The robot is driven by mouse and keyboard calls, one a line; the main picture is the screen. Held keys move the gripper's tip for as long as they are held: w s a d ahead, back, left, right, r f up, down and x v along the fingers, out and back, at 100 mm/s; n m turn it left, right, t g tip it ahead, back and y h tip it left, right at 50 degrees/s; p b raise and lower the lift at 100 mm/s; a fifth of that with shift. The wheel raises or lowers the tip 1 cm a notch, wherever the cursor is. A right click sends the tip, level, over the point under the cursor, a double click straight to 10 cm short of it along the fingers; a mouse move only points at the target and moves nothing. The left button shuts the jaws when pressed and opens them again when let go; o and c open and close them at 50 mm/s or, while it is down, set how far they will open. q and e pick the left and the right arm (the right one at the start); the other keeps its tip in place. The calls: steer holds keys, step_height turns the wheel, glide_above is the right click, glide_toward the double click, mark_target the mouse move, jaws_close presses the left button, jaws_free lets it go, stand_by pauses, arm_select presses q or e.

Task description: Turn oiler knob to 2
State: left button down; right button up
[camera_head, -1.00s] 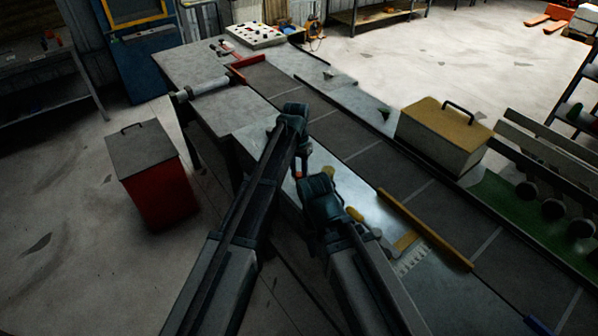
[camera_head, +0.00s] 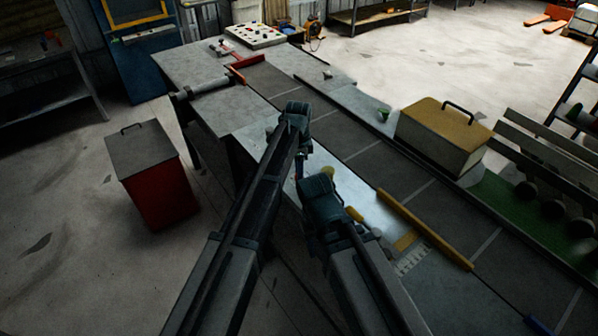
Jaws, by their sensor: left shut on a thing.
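My left gripper (camera_head: 301,166) points down over the near side of the machine bed, its fingers small, dark and partly hidden by its wrist. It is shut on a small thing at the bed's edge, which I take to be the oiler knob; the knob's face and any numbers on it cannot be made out. A small orange-yellow bit (camera_head: 297,174) shows just below the fingers. My right gripper is hidden behind its own dark wrist, low over the bed beside the left one, and its fingers cannot be made out.
A yellow bar (camera_head: 425,229) and a pale toothed strip (camera_head: 412,261) lie on the bed at right. A tan-lidded box (camera_head: 446,128) stands beyond the dark belt (camera_head: 370,163). A red bin (camera_head: 160,190) stands on the floor at left. A button panel (camera_head: 254,35) is at the back.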

arm_select(q)
steer(key=m, duration=0.5)
steer(key=shift+m, duration=0.4)
stand_by(0.4)
steer(key=c, duration=0.6)
jaws_free()
steer(key=shift+r, duration=0.1)
steer(key=r+p, duration=1.3)
steer(key=shift+w+d+r+p, duration=0.1)
steer(key=shift+w+r+p, duration=0.2)
steer(key=shift+p, duration=0.1)
